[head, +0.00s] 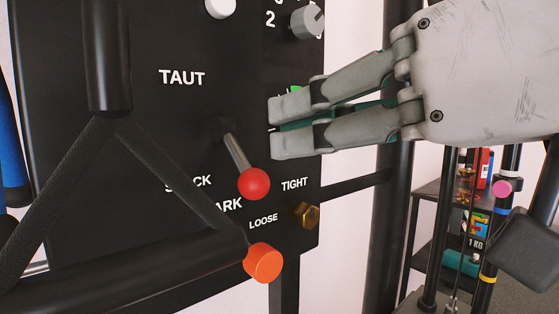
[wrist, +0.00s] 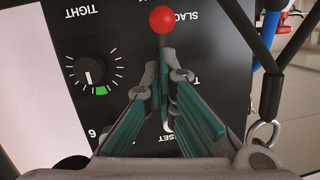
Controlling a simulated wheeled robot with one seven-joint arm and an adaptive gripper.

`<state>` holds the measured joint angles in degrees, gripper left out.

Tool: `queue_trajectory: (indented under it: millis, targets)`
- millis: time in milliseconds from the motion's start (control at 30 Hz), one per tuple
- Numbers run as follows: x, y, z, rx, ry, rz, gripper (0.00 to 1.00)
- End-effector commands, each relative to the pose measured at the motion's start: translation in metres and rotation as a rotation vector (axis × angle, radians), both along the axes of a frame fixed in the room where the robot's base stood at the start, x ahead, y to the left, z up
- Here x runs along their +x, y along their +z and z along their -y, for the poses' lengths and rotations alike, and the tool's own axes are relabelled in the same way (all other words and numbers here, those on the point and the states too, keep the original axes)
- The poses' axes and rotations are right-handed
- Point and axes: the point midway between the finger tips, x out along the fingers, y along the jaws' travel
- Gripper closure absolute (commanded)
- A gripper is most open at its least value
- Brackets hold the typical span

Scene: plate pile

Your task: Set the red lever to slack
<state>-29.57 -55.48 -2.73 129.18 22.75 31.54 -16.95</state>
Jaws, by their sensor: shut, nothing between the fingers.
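The red lever (head: 254,183) is a grey shaft with a red ball end on a black panel. It slants down and slightly right from its pivot, with its ball below TAUT and level with the partly hidden SLACK label (head: 187,183). In the wrist view, turned over, the red ball (wrist: 162,20) is at the top beside SLACK. My gripper (head: 271,126) comes in from the right, shut and empty, its fingertips above and right of the ball, apart from it. The fingers (wrist: 163,70) point towards the ball in the wrist view.
A black strap and padded bar (head: 108,60) hang before the panel's left side. An orange knob (head: 263,262) and brass knob (head: 306,215) are below the lever. A grey dial (head: 307,22) is at upper right. A shelf (head: 440,205) stands behind at right.

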Motion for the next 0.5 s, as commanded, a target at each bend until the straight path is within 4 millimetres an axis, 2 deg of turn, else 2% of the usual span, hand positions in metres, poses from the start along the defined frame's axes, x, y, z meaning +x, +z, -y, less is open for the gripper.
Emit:
queue_trajectory:
  millis: [33, 500]
  targets:
    - [0.0, -0.007, 0.0, 0.0, -0.001, 0.001, 1.0]
    - [0.001, -0.027, -0.001, -0.001, 0.0, -0.002, 1.0]
